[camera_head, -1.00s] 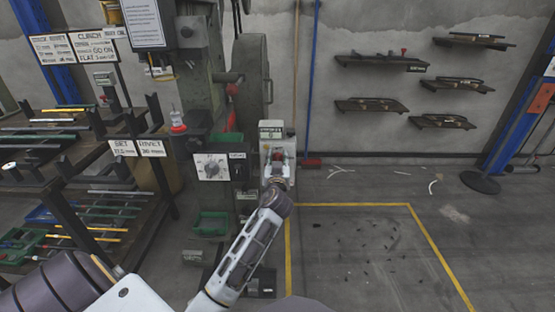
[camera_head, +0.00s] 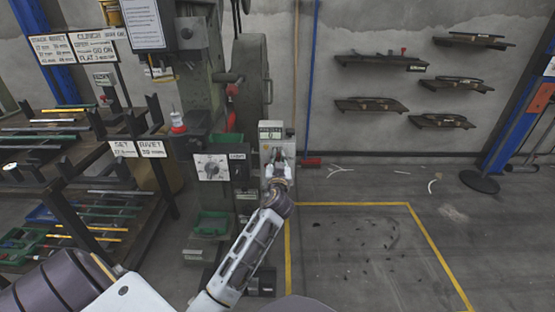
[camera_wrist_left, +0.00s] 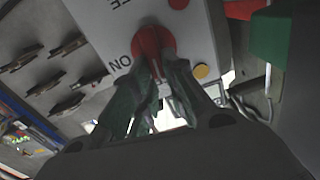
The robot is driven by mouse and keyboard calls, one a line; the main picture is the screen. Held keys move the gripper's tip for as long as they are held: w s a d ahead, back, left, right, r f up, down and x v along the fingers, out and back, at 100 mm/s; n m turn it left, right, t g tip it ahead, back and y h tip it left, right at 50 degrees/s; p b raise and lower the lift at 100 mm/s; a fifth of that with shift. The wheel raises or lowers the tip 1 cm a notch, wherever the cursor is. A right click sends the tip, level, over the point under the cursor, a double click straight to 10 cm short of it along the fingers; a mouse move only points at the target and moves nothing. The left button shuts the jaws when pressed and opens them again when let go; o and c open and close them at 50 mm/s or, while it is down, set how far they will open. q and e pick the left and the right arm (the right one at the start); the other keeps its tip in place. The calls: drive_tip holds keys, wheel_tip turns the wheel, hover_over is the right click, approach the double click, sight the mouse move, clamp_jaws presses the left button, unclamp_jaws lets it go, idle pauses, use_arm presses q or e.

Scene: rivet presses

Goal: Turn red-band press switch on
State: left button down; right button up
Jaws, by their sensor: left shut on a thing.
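The press's switch box (camera_head: 267,144) is a light grey box on the right side of the green press (camera_head: 203,90) in the head view. In the left wrist view the box face (camera_wrist_left: 112,20) carries a red rotary switch (camera_wrist_left: 153,41) with the lettering "ON" beside it. My left gripper (camera_head: 281,158) is at the front of the box. In the left wrist view its fingers (camera_wrist_left: 155,80) are shut on the red switch, covering its lower part. The switch is hidden by the gripper in the head view. My right gripper is not in view.
A rack with rods (camera_head: 85,190) stands at the left. Wall shelves (camera_head: 382,62) hang at the right. The yellow-lined floor area (camera_head: 360,250) is mostly clear.

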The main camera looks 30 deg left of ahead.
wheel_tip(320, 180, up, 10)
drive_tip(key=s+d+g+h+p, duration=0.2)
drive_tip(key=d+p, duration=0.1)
drive_tip(key=p, duration=0.1)
use_arm(q)
drive_tip(key=shift+w+d+f+m+p, duration=0.2)
drive_tip(key=shift+d+f+m+p, duration=0.3)
drive_tip(key=shift+m, duration=2.3)
drive_tip(key=shift+w+d+f+m+p, duration=0.25)
drive_tip(key=shift+m+p, duration=0.5)
drive_tip(key=shift+m, duration=2.05)
drive_tip(key=shift+w+d+f+m+p, duration=0.2)
drive_tip(key=shift+f+m+p, duration=0.35)
drive_tip(key=shift+m, duration=2.25)
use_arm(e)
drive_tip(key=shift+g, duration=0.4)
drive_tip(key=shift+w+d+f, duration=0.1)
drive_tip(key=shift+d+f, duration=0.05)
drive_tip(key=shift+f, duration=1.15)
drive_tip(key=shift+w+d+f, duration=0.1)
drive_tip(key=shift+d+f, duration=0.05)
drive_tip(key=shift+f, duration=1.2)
use_arm(q)
drive_tip(key=c, duration=1.4)
unclamp_jaws()
drive_tip(key=shift+c, duration=0.2)
